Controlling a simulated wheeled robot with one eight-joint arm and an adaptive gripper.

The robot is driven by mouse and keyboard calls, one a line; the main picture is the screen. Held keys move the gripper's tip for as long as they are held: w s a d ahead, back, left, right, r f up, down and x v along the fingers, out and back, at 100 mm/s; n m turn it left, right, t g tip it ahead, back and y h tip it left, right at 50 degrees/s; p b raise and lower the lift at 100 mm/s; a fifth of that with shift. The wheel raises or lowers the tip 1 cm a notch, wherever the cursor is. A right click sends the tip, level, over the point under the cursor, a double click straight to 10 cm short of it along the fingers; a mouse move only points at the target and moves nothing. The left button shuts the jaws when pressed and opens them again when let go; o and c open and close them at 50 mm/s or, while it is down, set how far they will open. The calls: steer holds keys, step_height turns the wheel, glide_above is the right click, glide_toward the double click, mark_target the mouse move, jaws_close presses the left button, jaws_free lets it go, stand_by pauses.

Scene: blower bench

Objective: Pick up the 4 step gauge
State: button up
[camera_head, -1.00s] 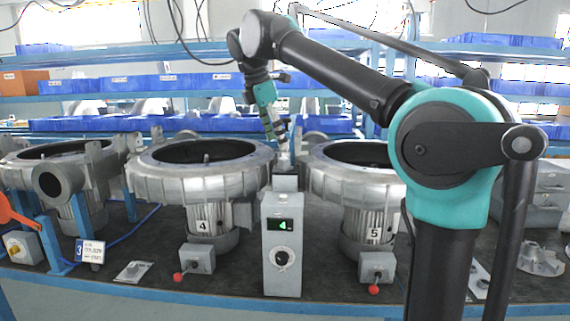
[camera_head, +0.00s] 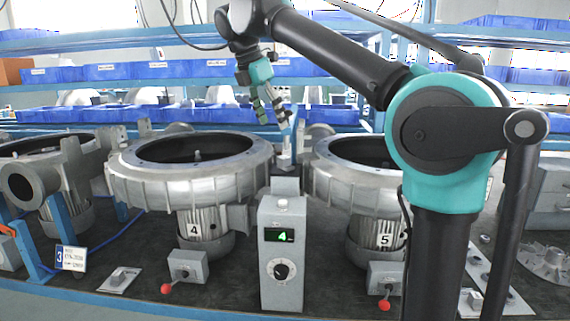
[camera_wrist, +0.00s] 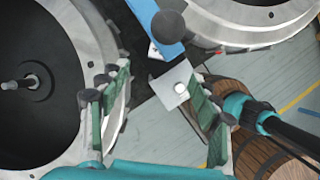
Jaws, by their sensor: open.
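My gripper (camera_head: 272,118) is open and empty, raised above the gap between the two middle blowers. In the wrist view its green-padded fingers (camera_wrist: 158,100) are spread apart. No part is plainly recognisable as a step gauge. The only separate thing showing a 4 is an upright grey box (camera_head: 282,262) with a green lit "4" display, a dial and a pale knob on top. It stands on the bench between the blowers, below my gripper. A grey square with a round white button (camera_wrist: 174,84) lies between the fingers in the wrist view; it looks like that box's top.
The blower marked 4 (camera_head: 190,185) stands left of the box, the blower marked 5 (camera_head: 350,190) right. Small switch boxes with red knobs (camera_head: 187,265) sit in front. A blue post (camera_wrist: 156,22) lies near the fingers. Blue bins (camera_head: 90,114) fill shelves behind.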

glide_above(284, 158)
steer(key=a, duration=0.1)
steer(key=f, duration=0.7)
steer(key=shift+s, duration=0.35)
steer(key=shift+s+a+x, duration=0.15)
steer(key=shift+x, duration=1.2)
steer(key=shift+s+a+x, duration=0.1)
steer(key=shift+x, duration=1.2)
steer(key=shift+f, duration=0.1)
steer(key=shift+c, duration=0.2)
jaws_close()
